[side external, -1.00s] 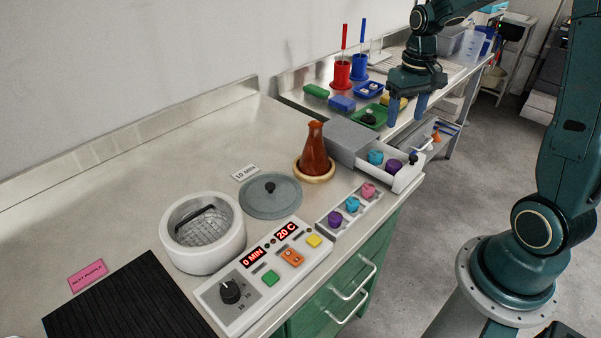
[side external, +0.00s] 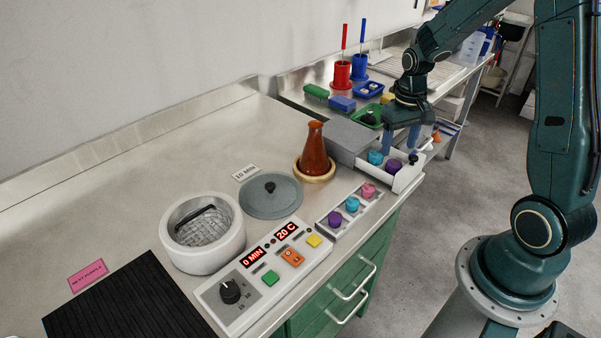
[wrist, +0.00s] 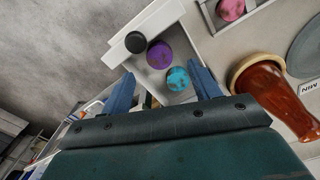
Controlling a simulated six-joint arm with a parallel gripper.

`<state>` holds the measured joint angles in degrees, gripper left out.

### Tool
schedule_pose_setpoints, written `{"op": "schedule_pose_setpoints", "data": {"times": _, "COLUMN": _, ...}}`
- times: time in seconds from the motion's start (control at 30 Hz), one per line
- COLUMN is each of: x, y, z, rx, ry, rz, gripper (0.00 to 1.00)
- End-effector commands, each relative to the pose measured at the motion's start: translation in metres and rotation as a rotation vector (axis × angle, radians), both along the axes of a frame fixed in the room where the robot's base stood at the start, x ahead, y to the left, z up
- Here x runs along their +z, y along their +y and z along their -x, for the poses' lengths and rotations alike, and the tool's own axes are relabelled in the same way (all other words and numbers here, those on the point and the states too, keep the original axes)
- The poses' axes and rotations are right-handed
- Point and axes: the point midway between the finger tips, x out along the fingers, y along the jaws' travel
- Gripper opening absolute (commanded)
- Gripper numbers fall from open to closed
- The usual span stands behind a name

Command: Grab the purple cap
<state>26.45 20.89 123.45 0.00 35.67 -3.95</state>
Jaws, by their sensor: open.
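A purple cap (side external: 393,166) sits in the pulled-out white drawer (side external: 408,178), beside a teal cap (side external: 375,158). In the wrist view the purple cap (wrist: 159,55) lies ahead of the fingers, with the teal cap (wrist: 178,79) nearer to them. A second purple cap (side external: 335,218) is in the tray at the front edge of the bench. My gripper (side external: 401,147) is open and empty, above the back of the drawer. In the wrist view its blue fingers (wrist: 163,90) stand apart on either side of the drawer's width.
A dark knob (side external: 413,159) stands at the drawer's front. The low tray (side external: 325,226) also holds a teal cap (side external: 352,204) and a pink cap (side external: 368,191). A brown flask (side external: 316,150) stands on a ring left of the grey drawer box (side external: 350,137).

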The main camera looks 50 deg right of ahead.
Motion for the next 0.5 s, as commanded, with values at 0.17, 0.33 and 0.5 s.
{"op": "schedule_pose_setpoints", "data": {"times": 0.17, "x": -0.007, "y": 0.000, "z": 0.000, "rx": 0.000, "ry": 0.001, "rz": 0.000, "gripper": 0.62}}
{"op": "schedule_pose_setpoints", "data": {"times": 0.33, "x": -0.008, "y": 0.000, "z": 0.000, "rx": 0.000, "ry": 0.000, "rz": 0.000, "gripper": 0.62}}
{"op": "schedule_pose_setpoints", "data": {"times": 0.5, "x": -0.016, "y": 0.000, "z": 0.000, "rx": 0.000, "ry": 0.002, "rz": -0.001, "gripper": 0.62}}
